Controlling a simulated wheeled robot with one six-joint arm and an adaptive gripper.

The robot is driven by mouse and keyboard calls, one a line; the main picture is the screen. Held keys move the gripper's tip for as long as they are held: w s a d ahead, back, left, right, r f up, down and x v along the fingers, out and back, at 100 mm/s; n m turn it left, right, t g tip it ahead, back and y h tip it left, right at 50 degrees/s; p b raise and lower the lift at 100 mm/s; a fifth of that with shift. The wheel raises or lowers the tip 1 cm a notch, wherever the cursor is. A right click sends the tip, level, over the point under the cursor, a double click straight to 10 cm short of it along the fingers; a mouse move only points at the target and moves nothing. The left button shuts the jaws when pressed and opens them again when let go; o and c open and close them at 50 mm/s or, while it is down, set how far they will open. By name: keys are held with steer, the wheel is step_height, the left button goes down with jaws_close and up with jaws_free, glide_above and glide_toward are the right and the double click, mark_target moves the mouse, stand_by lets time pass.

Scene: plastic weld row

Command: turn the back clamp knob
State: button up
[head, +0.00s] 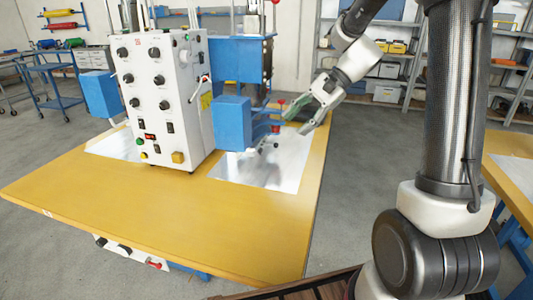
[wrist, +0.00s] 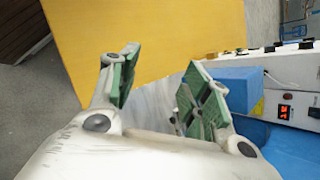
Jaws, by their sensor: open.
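The plastic welder has a white control cabinet (head: 165,100) and a blue clamp unit (head: 233,122) at its right side. A small red knob (head: 281,101) shows at the far end of the clamp arms, and a small dark knob (head: 276,145) sits lower and nearer. I cannot tell for sure which is the back clamp knob. My gripper (head: 297,122) is open, just right of these knobs, its green-padded fingers pointing towards the clamp. In the wrist view its fingers (wrist: 160,65) are spread apart; a small dark part partly shows between them, too hidden to identify.
The yellow table top (head: 200,225) is clear in front. A shiny metal plate (head: 262,172) lies under the clamp. A second yellow table (head: 515,175) stands at the right edge. Shelves (head: 390,70) and a blue trolley (head: 60,90) stand behind.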

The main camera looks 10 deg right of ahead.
steer(key=w+f+m+t+y, duration=0.2)
steer(key=w+f+m+y, duration=0.4)
steer(key=w+f, duration=0.7)
steer(key=m+t, duration=0.6)
steer(key=m, duration=0.3)
glide_toward(262, 151)
steer(key=shift+w+a+f+y, duration=0.1)
steer(key=shift+w+f+y, duration=0.05)
steer(key=shift+f+y, duration=0.2)
steer(key=shift+w+a+f, duration=0.1)
steer(key=shift+w, duration=0.05)
steer(key=x, duration=0.7)
steer(key=shift+a, duration=0.1)
steer(key=shift+c, duration=0.5)
steer(key=c, duration=1)
